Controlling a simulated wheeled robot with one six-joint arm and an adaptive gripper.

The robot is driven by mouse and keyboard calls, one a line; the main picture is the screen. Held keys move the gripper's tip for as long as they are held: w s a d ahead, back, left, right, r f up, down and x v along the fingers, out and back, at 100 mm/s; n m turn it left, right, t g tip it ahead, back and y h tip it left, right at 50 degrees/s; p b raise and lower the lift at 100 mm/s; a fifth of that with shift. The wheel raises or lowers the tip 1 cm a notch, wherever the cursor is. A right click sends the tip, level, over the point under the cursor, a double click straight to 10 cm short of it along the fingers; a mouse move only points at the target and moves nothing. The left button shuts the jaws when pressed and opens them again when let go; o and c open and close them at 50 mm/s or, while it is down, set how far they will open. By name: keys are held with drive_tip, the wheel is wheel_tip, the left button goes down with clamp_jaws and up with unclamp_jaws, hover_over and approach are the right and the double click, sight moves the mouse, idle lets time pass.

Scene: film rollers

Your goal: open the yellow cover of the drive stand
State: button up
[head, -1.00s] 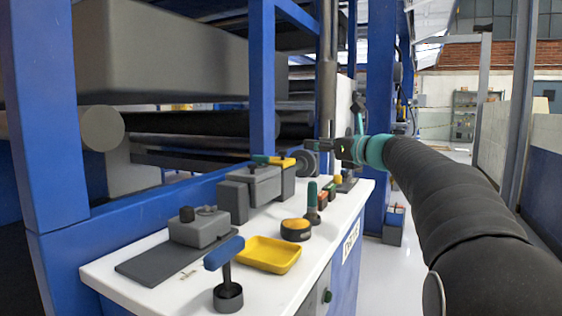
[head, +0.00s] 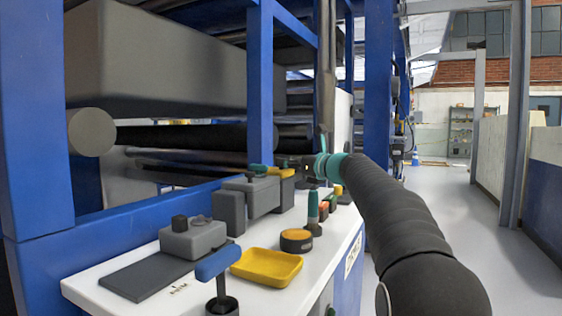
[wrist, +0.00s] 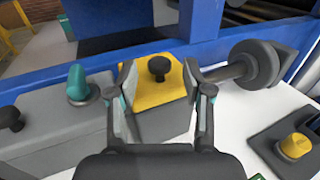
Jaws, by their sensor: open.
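The yellow cover (wrist: 160,97) lies on top of a grey block, with a black knob (wrist: 158,68) standing up from it. In the wrist view my gripper (wrist: 160,76) is open, with one finger on each side of the cover and the knob between them. Gaps show between the knob and both fingers. The height of the fingertips above the cover is hard to tell. In the head view the cover (head: 287,172) shows only in part behind the grey boxes, with my gripper (head: 297,164) beside or over it.
A teal knob (wrist: 78,84) stands on the grey box left of the cover. A grey roller or handwheel (wrist: 254,66) is close on the right. A blue frame beam (wrist: 110,62) runs behind. A yellow tray (head: 267,266) and blue-handled lever (head: 219,262) occupy the front.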

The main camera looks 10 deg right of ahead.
sight(275, 168)
drive_tip(key=shift+x, duration=1.95)
drive_tip(key=shift+c, duration=0.2)
clamp_jaws()
